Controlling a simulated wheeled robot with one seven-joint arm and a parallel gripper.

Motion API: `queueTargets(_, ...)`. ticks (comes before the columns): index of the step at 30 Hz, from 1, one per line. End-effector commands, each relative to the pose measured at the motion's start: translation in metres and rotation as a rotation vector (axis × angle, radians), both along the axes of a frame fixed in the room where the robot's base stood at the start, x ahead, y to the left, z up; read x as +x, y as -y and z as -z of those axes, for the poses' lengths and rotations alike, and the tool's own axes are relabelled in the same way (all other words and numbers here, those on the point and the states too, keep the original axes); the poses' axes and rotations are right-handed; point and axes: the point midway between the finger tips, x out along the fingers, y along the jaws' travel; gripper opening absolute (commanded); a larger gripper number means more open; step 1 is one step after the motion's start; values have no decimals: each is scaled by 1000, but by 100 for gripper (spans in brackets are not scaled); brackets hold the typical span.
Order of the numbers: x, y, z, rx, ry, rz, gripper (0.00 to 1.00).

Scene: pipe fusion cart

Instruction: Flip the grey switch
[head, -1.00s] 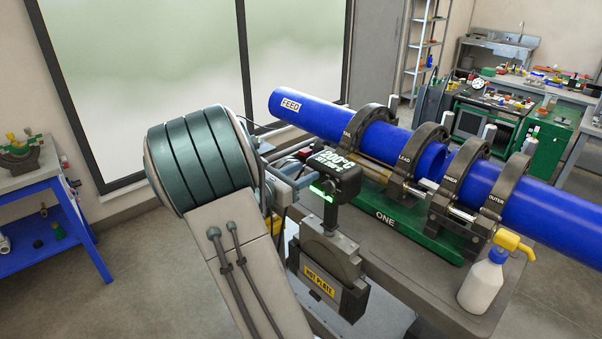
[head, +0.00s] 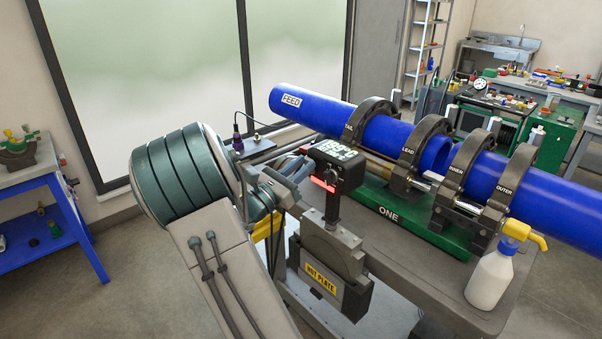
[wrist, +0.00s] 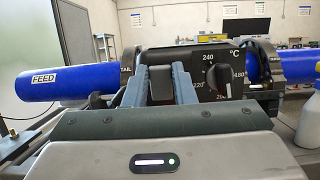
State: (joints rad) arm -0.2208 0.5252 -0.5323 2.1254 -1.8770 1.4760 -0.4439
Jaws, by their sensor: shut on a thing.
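The control box (head: 341,166) stands on a post over the hot plate (head: 324,280), with a white readout and a red light in the head view. My gripper (wrist: 160,82) is at the dial's left, in front of the box.
Blue pipes (head: 340,118) lie in dark clamps on the green base (head: 405,222) behind the box. A white spray bottle (head: 490,280) with a yellow head stands at the cart's right corner. A blue bench (head: 55,220) is at the left. Floor is clear between.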

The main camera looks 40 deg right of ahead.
Motion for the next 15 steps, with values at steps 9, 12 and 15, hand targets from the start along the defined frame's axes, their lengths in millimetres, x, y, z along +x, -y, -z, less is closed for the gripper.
queueTargets(9,0,0,0,-9,0,-2,1)
queueTargets(12,0,0,0,-9,0,-2,45)
queueTargets(15,0,0,0,-8,0,-2,45)
